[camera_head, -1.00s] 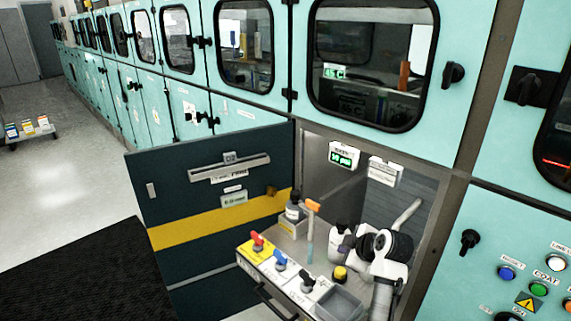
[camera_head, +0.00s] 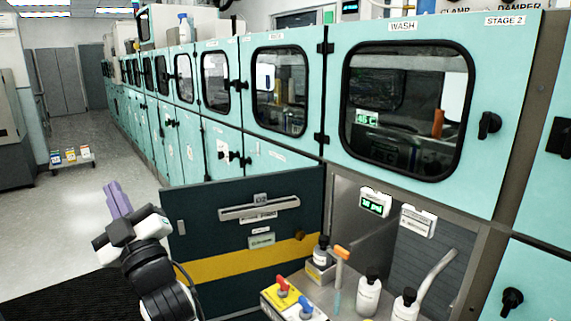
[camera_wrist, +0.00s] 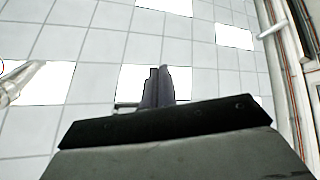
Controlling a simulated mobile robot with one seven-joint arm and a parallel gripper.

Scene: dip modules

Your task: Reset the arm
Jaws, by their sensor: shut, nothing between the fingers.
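My gripper (camera_head: 117,200) is at the lower left of the head view, raised and pointing up, with its purple fingers together and nothing between them. It stands in front of the floor, to the left of the open dark drawer front. In the wrist view my gripper's fingers (camera_wrist: 158,86) are also together, seen against the tiled ceiling (camera_wrist: 90,45) with bright light panels.
The open dark door (camera_head: 245,222) with a yellow stripe is to the right of my arm. An open bay holds white bottles (camera_head: 368,292), an orange-topped tool (camera_head: 341,255) and red and blue valves. Teal cabinets (camera_head: 222,145) line the wall. A low cart (camera_head: 72,158) stands on open floor at the left.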

